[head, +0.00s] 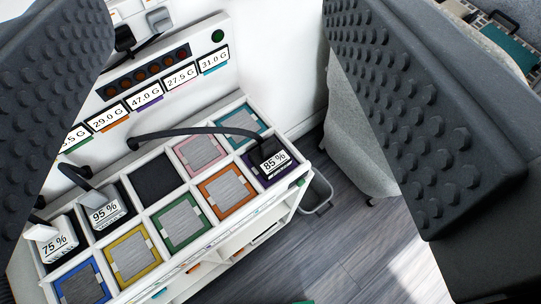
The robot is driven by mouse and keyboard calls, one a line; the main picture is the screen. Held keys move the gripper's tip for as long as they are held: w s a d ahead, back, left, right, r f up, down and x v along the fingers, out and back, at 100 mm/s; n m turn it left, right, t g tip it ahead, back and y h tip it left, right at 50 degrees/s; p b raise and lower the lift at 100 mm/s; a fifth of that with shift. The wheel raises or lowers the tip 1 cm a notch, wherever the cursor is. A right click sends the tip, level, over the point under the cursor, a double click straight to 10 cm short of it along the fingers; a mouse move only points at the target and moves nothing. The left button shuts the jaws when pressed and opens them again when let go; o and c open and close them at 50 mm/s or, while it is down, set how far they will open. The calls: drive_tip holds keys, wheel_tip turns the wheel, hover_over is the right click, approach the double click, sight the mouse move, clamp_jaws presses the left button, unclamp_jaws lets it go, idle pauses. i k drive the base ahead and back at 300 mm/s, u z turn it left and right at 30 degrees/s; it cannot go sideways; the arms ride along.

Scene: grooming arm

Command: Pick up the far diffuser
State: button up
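My gripper (222,120) is open, with one dark studded finger at the left edge and the other at the right. Nothing is between the fingers except the view of a white station (140,205) below and beyond. Nothing there is clearly labelled as a diffuser, and I cannot tell which thing is the far one. Dark units with percent labels sit in its compartments: "85 %" (275,161) at the right end, "95 %" (104,212) at the left, and a partly shown "75 %" (56,246) at the lower left.
Square pads with coloured frames fill other compartments, including orange (227,193), green (181,222) and yellow (132,256). A dark curved hose (190,132) arches over the station. Gram readouts (145,97) line its back panel. Wooden floor (375,245) lies at right.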

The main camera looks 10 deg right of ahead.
sight(269, 158)
drive_tip(key=u, duration=1.8)
drive_tip(key=k, duration=1.05)
drive_tip(key=z, duration=1.4)
drive_tip(key=i, duration=1)
drive_tip(key=u, duration=0.05)
